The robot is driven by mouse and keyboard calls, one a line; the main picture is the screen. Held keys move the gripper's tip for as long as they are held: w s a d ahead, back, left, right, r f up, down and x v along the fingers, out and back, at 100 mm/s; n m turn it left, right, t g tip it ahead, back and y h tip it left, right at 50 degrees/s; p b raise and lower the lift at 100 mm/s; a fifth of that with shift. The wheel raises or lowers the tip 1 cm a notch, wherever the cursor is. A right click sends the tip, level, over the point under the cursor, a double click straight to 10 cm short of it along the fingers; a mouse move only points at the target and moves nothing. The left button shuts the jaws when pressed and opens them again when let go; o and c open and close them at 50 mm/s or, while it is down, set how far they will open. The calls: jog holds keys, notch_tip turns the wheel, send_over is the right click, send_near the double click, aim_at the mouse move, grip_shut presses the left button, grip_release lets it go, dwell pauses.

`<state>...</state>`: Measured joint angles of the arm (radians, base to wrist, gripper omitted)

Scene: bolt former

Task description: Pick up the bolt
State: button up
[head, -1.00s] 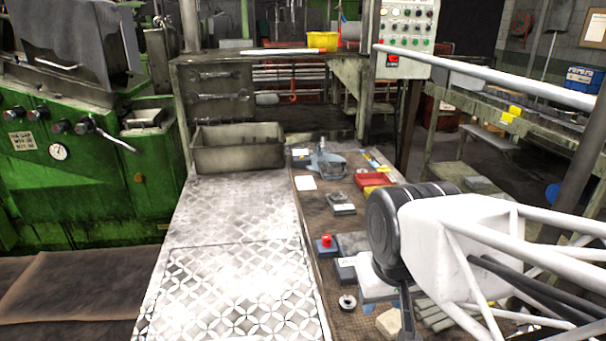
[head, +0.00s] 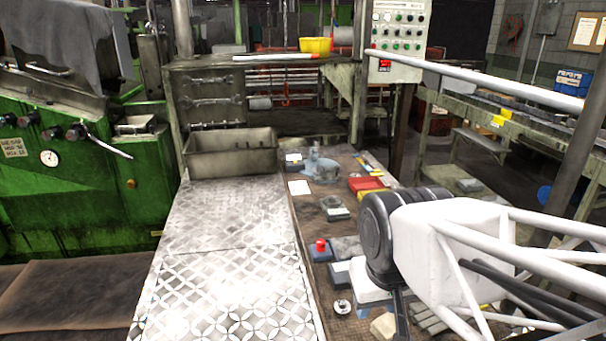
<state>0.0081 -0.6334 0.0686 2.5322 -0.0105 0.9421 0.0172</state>
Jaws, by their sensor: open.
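I cannot make out a bolt for certain. A small round silvery piece with a dark centre (head: 343,307) lies on the brown bench top near the bottom of the head view; it is too small to name. My arm reaches in from the right, with a black round joint above the bench. A dark part of my gripper (head: 401,314) points down to the right of the silvery piece and runs out of the bottom edge. The fingertips are not clearly visible, and I see nothing held.
A blue box with a red button (head: 320,248), grey blocks and a tan block (head: 383,326) crowd the bench near my arm. A red tray (head: 367,184) and a vise (head: 320,165) stand farther back. A metal bin (head: 231,156) stands at the far end of the clear tread-plate surface (head: 220,240).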

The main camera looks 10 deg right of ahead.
dwell(0.4)
jog(key=o, duration=1.1)
